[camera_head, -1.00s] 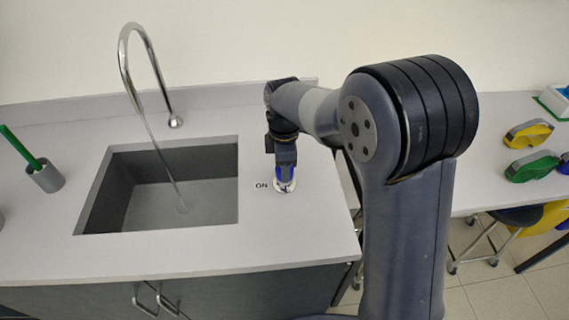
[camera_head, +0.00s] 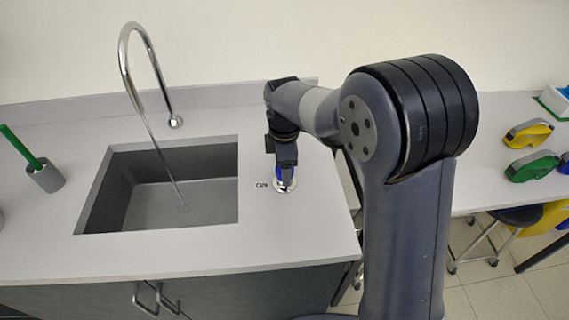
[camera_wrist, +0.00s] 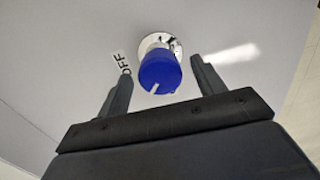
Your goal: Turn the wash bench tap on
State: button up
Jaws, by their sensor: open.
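The blue tap knob (camera_wrist: 158,72) stands on a round chrome base (camera_wrist: 160,42) on the bench top, right of the sink. It has a white mark on its face. My gripper (camera_wrist: 162,75) is open, with one finger on each side of the knob. A gap shows on both sides in the wrist view. A label (camera_wrist: 122,62) beside the knob reads OFF there. The label (camera_head: 262,185) is too small to read surely in the head view. The chrome gooseneck tap (camera_head: 126,62) arches over the sink. A thin line runs from its outlet to the drain.
The grey sink basin (camera_head: 150,207) is left of the knob. A grey cup (camera_head: 47,178) with a green stick stands at far left. A yellow piece (camera_head: 528,133) and a green piece (camera_head: 532,166) lie on the right bench.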

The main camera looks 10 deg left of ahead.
notch_tip(320, 180, up, 11)
dwell(0.5)
jog(key=shift+f, duration=0.2)
notch_tip(320, 180, down, 10)
jog(key=shift+f, duration=0.4)
jog(key=shift+r+m, duration=0.1)
jog(key=shift+m, duration=0.2)
dwell(0.3)
